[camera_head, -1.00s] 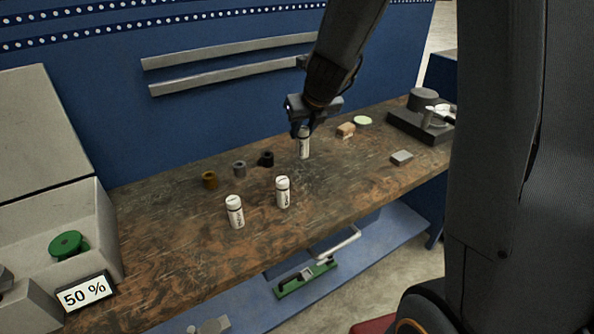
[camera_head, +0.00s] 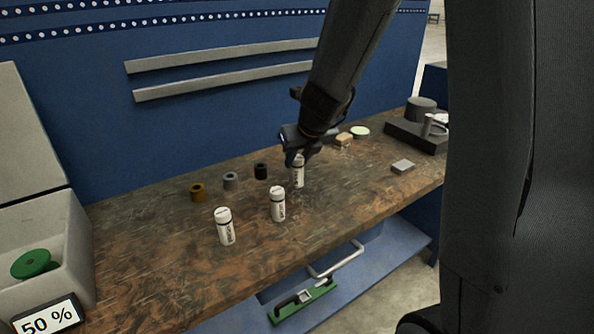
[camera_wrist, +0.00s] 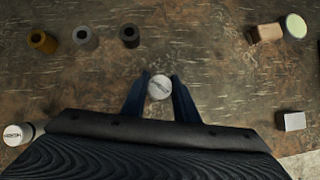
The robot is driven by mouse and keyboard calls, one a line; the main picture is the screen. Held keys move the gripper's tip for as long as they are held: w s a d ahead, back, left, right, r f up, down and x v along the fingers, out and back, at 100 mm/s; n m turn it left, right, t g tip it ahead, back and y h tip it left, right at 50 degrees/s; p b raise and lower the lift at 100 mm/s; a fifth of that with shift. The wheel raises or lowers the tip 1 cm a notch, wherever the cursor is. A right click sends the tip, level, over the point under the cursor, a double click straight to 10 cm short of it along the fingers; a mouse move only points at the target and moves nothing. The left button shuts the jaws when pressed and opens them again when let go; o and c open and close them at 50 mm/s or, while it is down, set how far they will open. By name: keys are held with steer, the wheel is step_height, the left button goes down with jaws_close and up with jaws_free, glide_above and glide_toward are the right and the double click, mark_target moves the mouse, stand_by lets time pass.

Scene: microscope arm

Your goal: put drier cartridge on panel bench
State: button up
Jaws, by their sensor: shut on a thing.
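My gripper (camera_head: 299,160) is shut on a white drier cartridge (camera_head: 298,175) with dark lettering. The cartridge is upright on or just above the wooden panel bench (camera_head: 150,262); I cannot tell whether its base touches. In the wrist view its round white top (camera_wrist: 159,88) sits between the two blue fingers of my gripper (camera_wrist: 160,98). Two similar white cartridges stand upright on the bench, one in the middle (camera_head: 277,205) and one further left (camera_head: 224,227). The left one may be the one at the left edge of the wrist view (camera_wrist: 17,134).
Brown (camera_head: 197,193), grey (camera_head: 231,181) and black (camera_head: 261,171) short cylinders stand behind the cartridges. A small grey block (camera_head: 403,167), a tan block (camera_head: 343,139) and a pale green disc (camera_head: 360,132) lie right.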

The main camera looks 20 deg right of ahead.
mark_target(297, 167)
steer(key=shift+f+b, duration=1.05)
steer(key=shift+f, duration=0.3)
steer(key=shift+f, duration=0.15)
steer(key=o, duration=1.1)
steer(key=shift+r, duration=0.2)
